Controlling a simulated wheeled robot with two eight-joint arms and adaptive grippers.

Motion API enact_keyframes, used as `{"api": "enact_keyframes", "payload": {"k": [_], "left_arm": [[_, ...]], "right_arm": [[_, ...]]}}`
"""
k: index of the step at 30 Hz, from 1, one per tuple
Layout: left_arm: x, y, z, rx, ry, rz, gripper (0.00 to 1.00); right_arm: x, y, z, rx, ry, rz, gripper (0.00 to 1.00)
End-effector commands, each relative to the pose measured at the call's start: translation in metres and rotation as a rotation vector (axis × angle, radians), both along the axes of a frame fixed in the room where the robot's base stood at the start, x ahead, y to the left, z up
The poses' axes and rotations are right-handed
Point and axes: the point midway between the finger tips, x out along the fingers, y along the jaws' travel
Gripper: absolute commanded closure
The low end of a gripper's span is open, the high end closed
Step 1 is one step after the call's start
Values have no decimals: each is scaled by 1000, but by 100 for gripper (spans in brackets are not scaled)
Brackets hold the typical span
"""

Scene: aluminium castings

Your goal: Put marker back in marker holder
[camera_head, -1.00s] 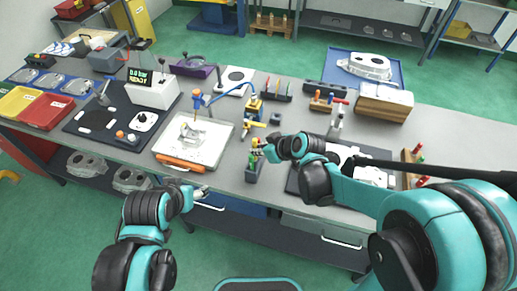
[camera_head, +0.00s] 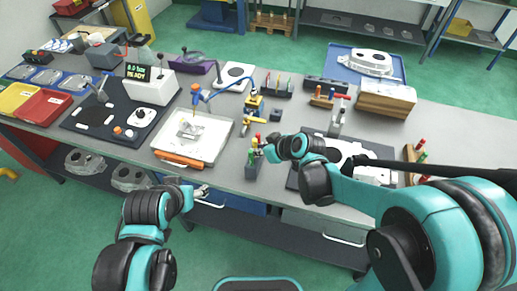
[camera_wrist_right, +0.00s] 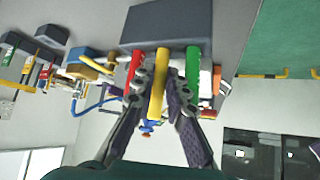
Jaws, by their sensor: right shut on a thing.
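The marker holder (camera_head: 252,172), a small dark grey block, stands near the table's front edge. It also shows at the top of the right wrist view (camera_wrist_right: 165,25). A red marker (camera_wrist_right: 134,68) and a green marker (camera_wrist_right: 192,68) stick out of it. My right gripper (camera_head: 266,150) is at the holder, shut on the yellow marker (camera_wrist_right: 157,80) between the red and green ones. The yellow marker's end meets the holder's edge in the wrist view; I cannot tell how deep it sits. My left gripper (camera_head: 203,190) is by the front edge, apart from the holder; its fingers are too small to read.
A white tray (camera_head: 213,150) with a casting lies left of the holder. A dark mat (camera_head: 293,182) with a flat casting lies to its right.

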Motion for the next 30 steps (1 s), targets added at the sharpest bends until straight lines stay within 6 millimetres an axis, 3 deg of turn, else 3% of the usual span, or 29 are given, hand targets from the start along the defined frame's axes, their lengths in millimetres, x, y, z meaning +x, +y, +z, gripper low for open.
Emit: {"api": "enact_keyframes", "payload": {"k": [12,13,15,16,30], "left_arm": [[0,0,-10,0,0,0,39],[0,0,-10,0,0,0,39],[0,0,-9,0,0,0,39],[0,0,-9,0,0,0,39],[0,0,-9,0,0,0,39]], "right_arm": [[0,0,-12,0,0,0,100],[0,0,-12,0,0,0,84],[0,0,-11,0,0,0,66],[0,0,-11,0,0,0,63],[-6,-6,-2,1,0,-2,63]]}}
